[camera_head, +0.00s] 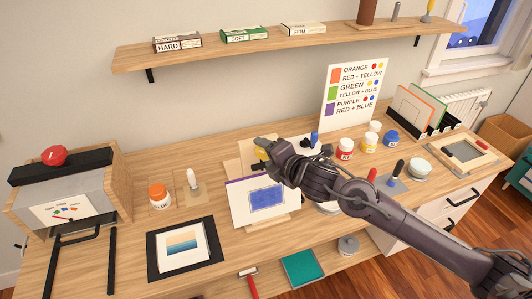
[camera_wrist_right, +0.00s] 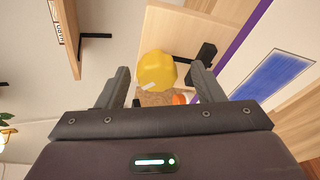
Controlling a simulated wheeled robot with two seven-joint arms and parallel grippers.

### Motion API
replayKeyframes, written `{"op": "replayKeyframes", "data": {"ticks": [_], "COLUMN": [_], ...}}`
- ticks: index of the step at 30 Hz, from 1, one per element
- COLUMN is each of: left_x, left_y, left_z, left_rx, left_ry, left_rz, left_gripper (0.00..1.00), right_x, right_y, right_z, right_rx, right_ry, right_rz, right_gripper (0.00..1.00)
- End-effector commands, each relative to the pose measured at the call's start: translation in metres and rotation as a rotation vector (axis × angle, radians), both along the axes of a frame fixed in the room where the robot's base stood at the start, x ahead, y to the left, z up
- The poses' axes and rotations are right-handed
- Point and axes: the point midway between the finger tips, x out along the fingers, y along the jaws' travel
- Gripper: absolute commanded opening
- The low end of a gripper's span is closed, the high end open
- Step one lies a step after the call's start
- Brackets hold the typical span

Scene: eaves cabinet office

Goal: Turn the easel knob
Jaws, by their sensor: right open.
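The easel knob is yellow and faceted. In the right wrist view the knob (camera_wrist_right: 156,70) shows between the two fingers, near their tips, against a light wooden panel (camera_wrist_right: 185,40). In the head view only a small yellow part of the knob (camera_head: 262,154) shows beside my right gripper (camera_head: 264,146). The gripper is open, with the fingers on either side of the knob; contact cannot be told. The easel (camera_head: 231,168) stands on the desk and carries a white sheet with a blue rectangle (camera_head: 266,197). My left gripper is not in view.
Paint jars (camera_head: 345,148) and a colour chart (camera_head: 352,90) stand behind my right arm. A wall shelf (camera_head: 215,52) with small boxes runs above the desk.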

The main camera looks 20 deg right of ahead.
Motion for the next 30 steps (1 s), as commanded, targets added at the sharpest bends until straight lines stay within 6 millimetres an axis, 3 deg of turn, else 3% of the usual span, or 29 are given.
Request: {"op": "replayKeyframes", "data": {"ticks": [7,13,26,30], "left_x": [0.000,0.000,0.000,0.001], "left_y": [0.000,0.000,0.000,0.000], "left_z": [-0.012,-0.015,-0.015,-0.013], "left_rx": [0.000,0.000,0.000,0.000], "left_ry": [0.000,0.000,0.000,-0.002], "left_rz": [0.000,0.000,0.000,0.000], "left_gripper": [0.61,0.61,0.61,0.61], "right_x": [-0.039,-0.055,-0.059,-0.049], "right_y": [-0.013,-0.021,-0.021,-0.018], "right_z": [0.012,0.019,0.023,0.028], "right_rx": [-0.008,-0.004,0.005,0.120], "right_ry": [-0.001,0.000,-0.003,-0.005], "right_rz": [0.000,-0.004,-0.006,-0.033], "right_gripper": [0.61,0.61,0.61,0.61]}}
